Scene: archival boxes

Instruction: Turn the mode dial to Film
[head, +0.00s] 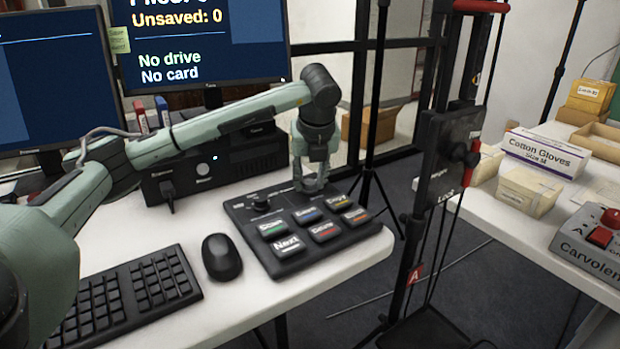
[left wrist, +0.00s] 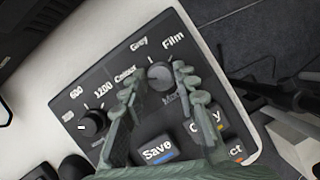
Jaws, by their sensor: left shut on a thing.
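The black control panel (head: 262,232) lies on the white desk, with several labelled buttons and two dials. My left gripper (head: 311,186) points down at its back right part and hides the mode dial in the head view. In the left wrist view the dark round mode dial (left wrist: 160,76) sits between the fingertips of the left gripper (left wrist: 156,82), which is shut on it. The labels Color, Grey and Film are printed around the dial, with Film at its upper right. I cannot tell which label the dial points to. My right gripper is not in view.
A second dial (left wrist: 93,122), marked 600 and 1200, sits left of the mode dial. A mouse (head: 221,257) and keyboard (head: 125,298) lie left of the panel. A black stand (head: 452,150) rises to the right. A monitor (head: 200,40) reads "No drive, No card".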

